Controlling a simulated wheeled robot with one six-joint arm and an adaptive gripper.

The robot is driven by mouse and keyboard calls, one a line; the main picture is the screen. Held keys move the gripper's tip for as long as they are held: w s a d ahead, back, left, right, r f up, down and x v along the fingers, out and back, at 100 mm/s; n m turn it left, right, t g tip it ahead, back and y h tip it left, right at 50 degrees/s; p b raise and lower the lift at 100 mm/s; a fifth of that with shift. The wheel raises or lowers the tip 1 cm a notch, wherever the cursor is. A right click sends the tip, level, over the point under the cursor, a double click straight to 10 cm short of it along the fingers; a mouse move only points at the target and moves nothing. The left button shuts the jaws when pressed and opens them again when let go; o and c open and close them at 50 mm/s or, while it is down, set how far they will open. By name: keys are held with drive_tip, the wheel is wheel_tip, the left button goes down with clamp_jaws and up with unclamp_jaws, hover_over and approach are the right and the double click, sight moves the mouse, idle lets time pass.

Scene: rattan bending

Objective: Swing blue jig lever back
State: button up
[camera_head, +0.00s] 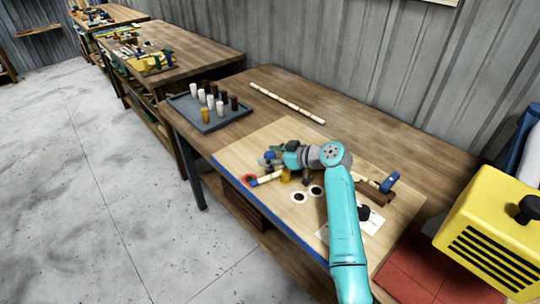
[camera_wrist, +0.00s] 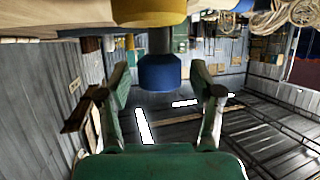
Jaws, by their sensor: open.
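The blue lever knob (camera_wrist: 160,74), on a short grey shaft, is in the upper middle of the wrist view. My gripper (camera_wrist: 161,88) is open, with one finger on each side of the knob and visible gaps between. In the head view, my gripper (camera_head: 269,160) is low over the left part of the wooden jig board (camera_head: 250,150), and it partly hides the lever there. A pale rattan piece (camera_head: 268,178) lies on the board just below my gripper, near a red ring (camera_head: 248,181) and a yellow peg (camera_head: 285,177).
A blue clamp-like part (camera_head: 389,183) stands at the board's right. A grey tray (camera_head: 210,120) with several pegs and a pale pole (camera_head: 287,103) lie behind on the bench. A yellow machine (camera_head: 495,225) stands at the right. The bench between tray and pole is clear.

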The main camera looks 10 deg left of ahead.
clamp_jaws()
drive_tip(key=shift+w, duration=0.1)
